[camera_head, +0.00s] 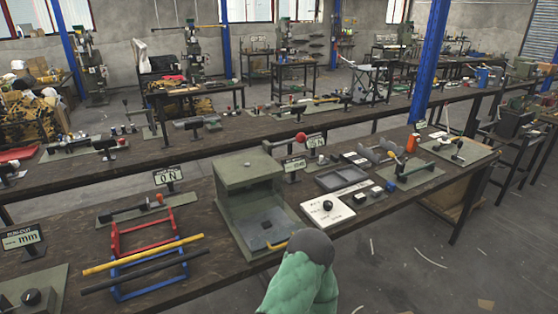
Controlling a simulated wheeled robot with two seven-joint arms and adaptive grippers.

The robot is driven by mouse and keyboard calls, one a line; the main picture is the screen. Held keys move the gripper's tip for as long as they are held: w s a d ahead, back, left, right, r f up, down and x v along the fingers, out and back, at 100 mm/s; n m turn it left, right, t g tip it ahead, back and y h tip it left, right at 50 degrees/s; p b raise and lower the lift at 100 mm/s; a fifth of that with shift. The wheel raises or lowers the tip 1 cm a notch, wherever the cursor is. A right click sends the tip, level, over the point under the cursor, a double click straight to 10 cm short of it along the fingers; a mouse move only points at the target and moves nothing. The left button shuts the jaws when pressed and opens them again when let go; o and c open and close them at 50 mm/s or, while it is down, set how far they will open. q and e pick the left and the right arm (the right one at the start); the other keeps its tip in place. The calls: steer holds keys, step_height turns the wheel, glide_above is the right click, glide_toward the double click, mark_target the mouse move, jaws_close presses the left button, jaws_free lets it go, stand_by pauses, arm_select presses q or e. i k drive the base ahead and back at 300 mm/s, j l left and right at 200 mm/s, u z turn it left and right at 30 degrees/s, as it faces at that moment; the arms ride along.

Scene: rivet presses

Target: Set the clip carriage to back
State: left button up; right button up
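I cannot tell for sure which part is the clip carriage. A low rail-like fixture (133,208) lies on the near bench, with a small red-tipped part (158,198) towards its right end. It stands beside a sign reading N (168,177). Another fixture with a small lever (456,150) sits on a green plate at the right end of the bench. Neither of my grippers can be made out. A green, quilted-looking form with a dark grey rounded top rises at the bottom centre, and no fingers show on it.
Red and blue racks (146,262) carry yellow and black bars. A white panel with a black knob (327,208) lies right of the press.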

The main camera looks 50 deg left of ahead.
mark_target(322, 162)
steer(key=u, duration=1.25)
steer(key=i+l+u, duration=0.1)
steer(key=i+l, duration=1)
steer(key=l, duration=0.15)
